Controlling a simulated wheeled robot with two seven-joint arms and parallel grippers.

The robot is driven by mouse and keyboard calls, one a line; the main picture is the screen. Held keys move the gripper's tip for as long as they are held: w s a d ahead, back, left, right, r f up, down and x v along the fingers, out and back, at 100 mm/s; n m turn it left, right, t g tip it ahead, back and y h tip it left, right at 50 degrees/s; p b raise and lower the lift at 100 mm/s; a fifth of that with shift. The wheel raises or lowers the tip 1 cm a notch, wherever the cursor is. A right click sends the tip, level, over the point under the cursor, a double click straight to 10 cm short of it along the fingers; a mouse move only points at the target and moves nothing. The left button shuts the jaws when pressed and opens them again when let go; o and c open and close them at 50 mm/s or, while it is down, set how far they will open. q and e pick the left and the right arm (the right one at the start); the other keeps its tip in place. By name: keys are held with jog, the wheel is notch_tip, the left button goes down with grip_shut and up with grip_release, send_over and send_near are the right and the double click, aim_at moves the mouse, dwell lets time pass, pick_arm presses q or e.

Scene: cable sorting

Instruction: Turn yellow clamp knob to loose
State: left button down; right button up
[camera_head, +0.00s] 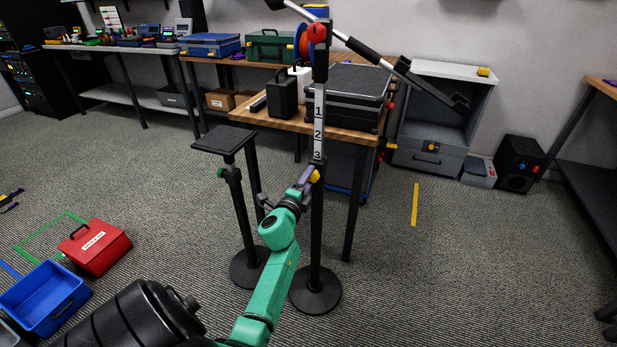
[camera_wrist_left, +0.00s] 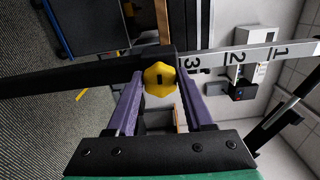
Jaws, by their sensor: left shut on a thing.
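The yellow clamp knob (camera_head: 314,177) sits on the upright stand pole (camera_head: 318,225), just below the scale marked 1, 2, 3 (camera_head: 319,122). My left gripper (camera_head: 305,180) reaches it from the lower left and is shut on it. In the left wrist view the knob (camera_wrist_left: 160,78) is a faceted yellow piece with a dark slot, between the two purple fingertips (camera_wrist_left: 159,82). The pole runs sideways behind it there, with the numbered scale (camera_wrist_left: 240,56) to the right. My right gripper is not in view.
A black-topped stand (camera_head: 224,139) stands close left of the pole. A wooden table (camera_head: 275,121) with black cases is behind. A red box (camera_head: 95,246) and blue bin (camera_head: 44,298) lie on the floor at left. The carpet at right is mostly clear.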

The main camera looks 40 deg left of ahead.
pick_arm(q)
jog(key=shift+n, duration=1.2)
jog(key=shift+f, duration=0.1)
jog(key=shift+c, duration=1.4)
grip_release()
